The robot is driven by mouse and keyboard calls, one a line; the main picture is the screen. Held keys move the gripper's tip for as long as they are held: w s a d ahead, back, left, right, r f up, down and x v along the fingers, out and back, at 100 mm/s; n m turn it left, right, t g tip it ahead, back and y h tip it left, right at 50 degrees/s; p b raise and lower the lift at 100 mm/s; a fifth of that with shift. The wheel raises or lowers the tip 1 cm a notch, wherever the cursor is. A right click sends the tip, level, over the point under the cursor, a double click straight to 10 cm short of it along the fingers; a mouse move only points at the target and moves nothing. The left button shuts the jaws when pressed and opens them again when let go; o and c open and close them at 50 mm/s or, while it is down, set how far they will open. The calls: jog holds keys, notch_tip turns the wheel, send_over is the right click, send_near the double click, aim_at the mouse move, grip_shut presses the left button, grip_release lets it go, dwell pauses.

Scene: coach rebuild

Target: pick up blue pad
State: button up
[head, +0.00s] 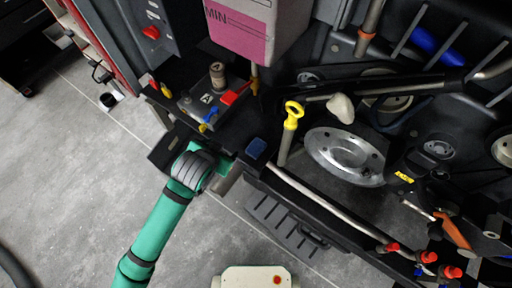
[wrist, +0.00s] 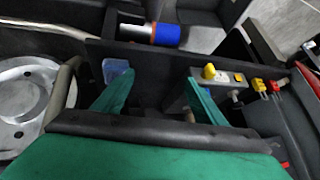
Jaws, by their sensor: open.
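The blue pad (head: 256,148) is a small dark blue block on the black rim of the machine bay, just right of my gripper (head: 228,165) in the head view. In the wrist view a pale blue piece (wrist: 117,69), which looks like the same pad, shows beside the tip of the left finger, partly hidden by it. My gripper (wrist: 160,88) is open, with its two green fingers well apart and only dark surface between them. I cannot tell whether the left finger touches the pad.
A yellow-handled dipstick (head: 292,115) and a round metal disc (head: 345,155) lie right of the pad. Small yellow, red and blue fittings (head: 228,98) stand behind my gripper. A pink-and-white tank (head: 250,30) hangs above. Open floor (head: 70,190) is at left.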

jog(key=w+d+r+m+g+h, duration=0.1)
jog(key=w+d+r+g, duration=0.2)
jog(key=d, duration=0.5)
send_over(256, 147)
jog(key=s+a, duration=0.1)
jog(key=s, duration=0.1)
notch_tip(256, 147, down, 4)
jog(key=shift+w+r+g, duration=0.15)
jog(key=shift+r+g, duration=0.05)
jog(key=shift+g, duration=0.1)
jog(key=shift+a+x, duration=0.15)
jog(key=shift+x, duration=1.3)
jog(key=shift+a+x, duration=0.15)
jog(key=shift+x, duration=1.3)
jog(key=shift+f, duration=0.1)
jog(key=c, duration=1.1)
